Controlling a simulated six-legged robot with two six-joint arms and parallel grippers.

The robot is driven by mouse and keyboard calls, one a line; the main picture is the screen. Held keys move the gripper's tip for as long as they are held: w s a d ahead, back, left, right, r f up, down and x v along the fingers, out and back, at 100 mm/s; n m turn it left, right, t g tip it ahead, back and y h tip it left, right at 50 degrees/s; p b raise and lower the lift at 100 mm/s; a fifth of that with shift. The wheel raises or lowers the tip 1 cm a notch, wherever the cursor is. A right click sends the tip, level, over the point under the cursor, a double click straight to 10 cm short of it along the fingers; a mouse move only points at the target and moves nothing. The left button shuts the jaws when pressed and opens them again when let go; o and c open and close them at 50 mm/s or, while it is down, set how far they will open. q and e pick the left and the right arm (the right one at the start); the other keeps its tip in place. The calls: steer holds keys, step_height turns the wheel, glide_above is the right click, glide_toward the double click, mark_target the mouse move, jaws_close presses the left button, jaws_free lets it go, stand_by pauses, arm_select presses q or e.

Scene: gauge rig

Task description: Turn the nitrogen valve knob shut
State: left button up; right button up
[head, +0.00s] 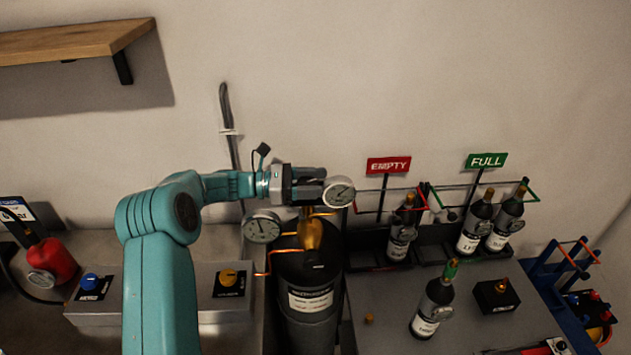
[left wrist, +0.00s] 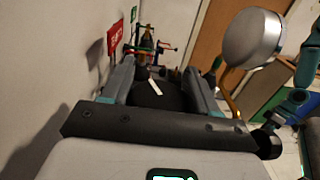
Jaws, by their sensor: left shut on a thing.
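My left gripper (head: 310,182) reaches in from the left above the dark gas cylinder (head: 308,270) with a brass valve (head: 311,233). In the left wrist view its two fingers (left wrist: 152,85) are shut on a black round knob (left wrist: 150,94) with a white pointer mark. In the head view the gripper hides this knob. Two round gauges, one to the left (head: 262,227) and one to the right (head: 339,192), sit by the valve. The cylinder's label is too small to read surely. My right gripper is not in view.
Red EMPTY (head: 388,165) and green FULL (head: 486,161) signs mark a bottle rack at right. Another bottle (head: 433,306) stands in front. A wooden shelf (head: 75,42) hangs upper left.

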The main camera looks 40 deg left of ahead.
arm_select(q)
steer(key=shift+s+d+r+m+g+h+p, duration=0.1)
steer(key=shift+s+m+g+h+p, duration=0.1)
steer(key=shift+m+g+h, duration=0.9)
steer(key=shift+s+d+m+g+h+p, duration=0.15)
steer(key=shift+m+g+h, duration=0.25)
steer(key=shift+m+g, duration=0.75)
steer(key=shift+w+a+n+g, duration=0.1)
steer(key=shift+a+n+g, duration=0.05)
steer(key=shift+n+g, duration=0.2)
steer(key=o, duration=1)
steer(key=shift+c, duration=0.2)
steer(key=shift+r, duration=0.15)
step_height(320, 180, up, 10)
step_height(320, 180, up, 10)
steer(key=p, duration=0.5)
glide_above(315, 183)
